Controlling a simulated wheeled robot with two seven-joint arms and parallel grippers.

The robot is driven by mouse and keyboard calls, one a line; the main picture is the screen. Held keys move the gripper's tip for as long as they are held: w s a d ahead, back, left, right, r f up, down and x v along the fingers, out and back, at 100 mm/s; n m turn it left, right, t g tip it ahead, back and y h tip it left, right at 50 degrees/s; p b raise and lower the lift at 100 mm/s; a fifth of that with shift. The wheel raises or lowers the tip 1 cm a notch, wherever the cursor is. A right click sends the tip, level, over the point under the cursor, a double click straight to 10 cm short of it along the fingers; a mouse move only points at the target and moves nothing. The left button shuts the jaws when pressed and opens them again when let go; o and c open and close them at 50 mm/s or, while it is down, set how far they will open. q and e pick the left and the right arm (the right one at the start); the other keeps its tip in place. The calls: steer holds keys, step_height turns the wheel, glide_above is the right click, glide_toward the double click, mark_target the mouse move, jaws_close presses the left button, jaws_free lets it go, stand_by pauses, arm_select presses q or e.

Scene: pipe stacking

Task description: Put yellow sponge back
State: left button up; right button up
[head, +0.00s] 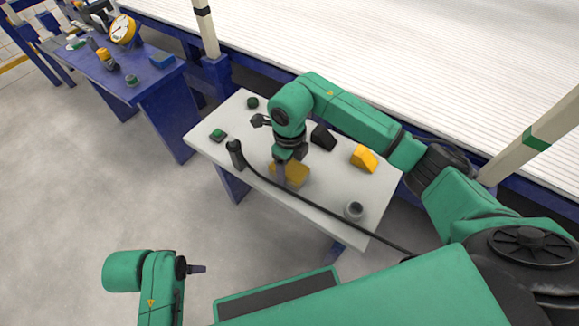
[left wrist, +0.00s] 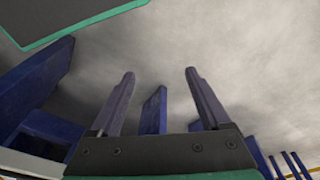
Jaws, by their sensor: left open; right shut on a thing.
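The yellow sponge (head: 297,173), a dull yellow block, is at the middle of the white table (head: 325,212). My right gripper (head: 282,178) points down at it and is shut on it; the fingers partly cover it. I cannot tell whether the sponge touches the table or is slightly above it. My left gripper (head: 196,269) is low at the front left, away from the table. In the left wrist view its two fingers (left wrist: 160,75) are apart, with nothing between them.
A yellow-and-black block (head: 364,158), a black block (head: 323,137), a grey cup-like part (head: 354,210) and green-topped pieces (head: 218,135) stand on the table. A black upright handle (head: 235,153) has a cable crossing the tabletop. A blue bench (head: 140,85) stands back left.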

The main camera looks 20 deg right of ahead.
mark_target(289, 167)
steer(key=o, duration=1.2)
steer(key=shift+o, duration=0.2)
steer(key=shift+r, duration=0.1)
arm_select(q)
step_height(289, 167, down, 6)
steer(key=p, duration=0.2)
steer(key=shift+a+f+p, duration=0.2)
steer(key=shift+a+p, duration=0.1)
arm_select(e)
step_height(289, 167, up, 12)
arm_select(q)
steer(key=shift+w, duration=0.1)
